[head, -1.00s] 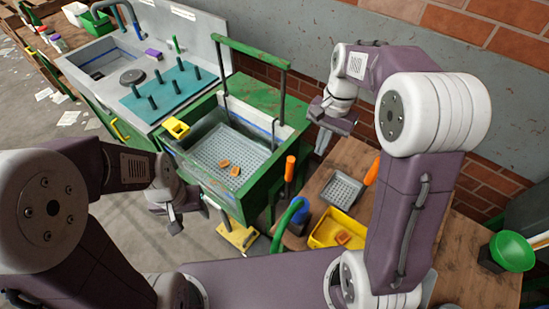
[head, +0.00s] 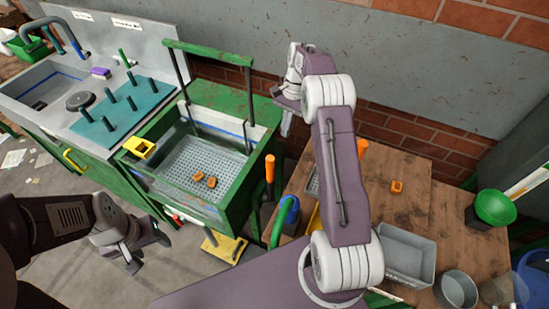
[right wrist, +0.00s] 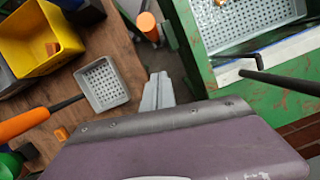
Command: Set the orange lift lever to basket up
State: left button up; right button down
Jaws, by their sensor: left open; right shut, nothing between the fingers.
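The orange lift lever (head: 270,168) stands upright at the right side of the green wash tank (head: 236,198); its orange end also shows in the right wrist view (right wrist: 147,24). The perforated basket (head: 213,160) sits inside the tank with orange pieces (head: 197,176) on it. My right gripper (head: 285,128) is beyond the lever, near the tank's back right corner, apart from the lever. Its fingers (right wrist: 158,92) are shut and empty. My left gripper (head: 140,258) is open and empty, low in front of the tank.
The wooden table (head: 440,195) at right holds a grey bin (head: 405,255). A grey sieve (right wrist: 102,88) with an orange handle (right wrist: 24,125) and a yellow bin (right wrist: 30,40) are near my right gripper. A yellow pedal (head: 225,247) is below.

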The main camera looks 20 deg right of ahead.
jog(key=s+a+f+p, duration=0.1)
jog(key=s+a+f, duration=0.2)
jog(key=f, duration=0.6)
jog(key=shift+s+a, duration=0.2)
jog(key=shift+a, duration=0.95)
jog(key=shift+f, duration=0.1)
